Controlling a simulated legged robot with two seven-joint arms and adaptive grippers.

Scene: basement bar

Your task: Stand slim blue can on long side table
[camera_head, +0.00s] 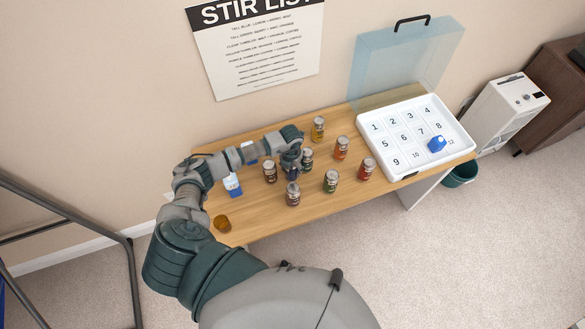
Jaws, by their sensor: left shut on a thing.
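My left gripper (291,164) reaches over the long side table (325,213), among the jars. It is shut on a small dark blue thing (292,174) that fits the slim blue can, but the fingers hide most of it. I cannot tell whether its base touches the wood. A jar (293,194) stands just in front of it and another jar (307,159) close to its right. My right gripper is not in view.
More jars (331,181) stand around the gripper. A blue-and-white container (232,185) and an amber glass (222,224) are at the left. A numbered white tray (401,171) at the right holds a blue item (437,144). Bare wood shows along the front edge.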

